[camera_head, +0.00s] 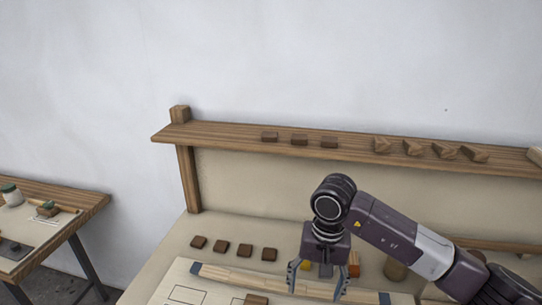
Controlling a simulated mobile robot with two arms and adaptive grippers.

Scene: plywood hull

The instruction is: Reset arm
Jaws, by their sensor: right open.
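My right arm comes in from the lower right, and its right gripper (316,280) points down over the workbench, in front of the shelf. Its two fingers are spread apart. Below it a pale wooden plank strip (238,279) with dark blue ends lies on a light board (172,280). Part of the strip is behind the fingers. I cannot tell whether the fingers touch it. My left gripper is not in view.
A wooden shelf (225,134) runs above the bench, carrying several dark blocks (299,140) and several pale wedge pieces (413,148). Several brown blocks (222,247) lie on the bench at left. A cylinder (395,268) stands behind the arm. A side table (75,200) stands at far left.

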